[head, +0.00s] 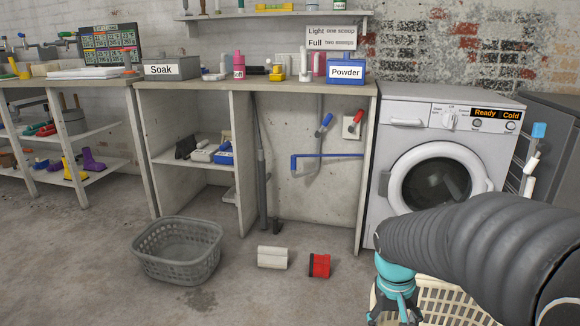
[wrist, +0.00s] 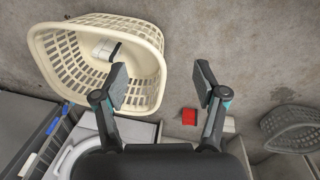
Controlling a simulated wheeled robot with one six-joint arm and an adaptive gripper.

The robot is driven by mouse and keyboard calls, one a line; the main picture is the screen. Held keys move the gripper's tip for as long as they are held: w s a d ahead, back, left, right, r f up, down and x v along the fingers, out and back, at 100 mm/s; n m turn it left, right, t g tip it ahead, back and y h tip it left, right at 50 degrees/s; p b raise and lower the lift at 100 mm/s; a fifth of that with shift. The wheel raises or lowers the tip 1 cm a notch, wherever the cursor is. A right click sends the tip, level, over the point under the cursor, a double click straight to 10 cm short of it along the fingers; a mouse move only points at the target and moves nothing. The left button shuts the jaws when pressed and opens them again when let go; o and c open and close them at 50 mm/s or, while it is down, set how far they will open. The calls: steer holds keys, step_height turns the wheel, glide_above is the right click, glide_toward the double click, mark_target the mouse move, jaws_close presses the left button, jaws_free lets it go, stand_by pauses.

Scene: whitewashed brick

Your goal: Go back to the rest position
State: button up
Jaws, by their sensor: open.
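My gripper (wrist: 162,84) is open and empty in the wrist view, its two dark fingers wide apart above the concrete floor. Its left finger overlaps the right rim of a cream laundry basket (wrist: 40,48) in the picture. In the head view my dark ribbed arm reaches in from the right and ends in a teal part in front of the cream basket (head: 456,300); the fingertips are hard to make out there. A white and black item (wrist: 104,50) lies inside the cream basket.
A grey basket (head: 178,240), a white block (head: 272,257) and a red block (head: 319,265) are on the floor. The washing machine (head: 400,140) has its door shut and reads Ready Cold. A workbench (head: 300,88) stands left of it. The front-left floor is clear.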

steer(key=s+a+r+t+y+p, duration=0.1)
steer(key=s+a+r+t+p, duration=0.1)
steer(key=s+r, duration=0.7)
steer(key=a+t, duration=0.1)
steer(key=a, duration=0.1)
steer(key=shift+a+r+n+t, duration=0.2)
steer(key=shift+a+n+t, duration=0.1)
steer(key=shift+a, duration=0.05)
steer(key=s+r, duration=0.1)
steer(key=r+t+p, duration=0.1)
steer(key=r, duration=0.1)
steer(key=s+r+t+p, duration=0.1)
steer(key=r, duration=0.1)
steer(key=shift+s+a+r+y, duration=0.25)
steer(key=shift+s+a+y, duration=0.05)
steer(key=shift+a, duration=0.05)
steer(key=shift+c, duration=0.2)
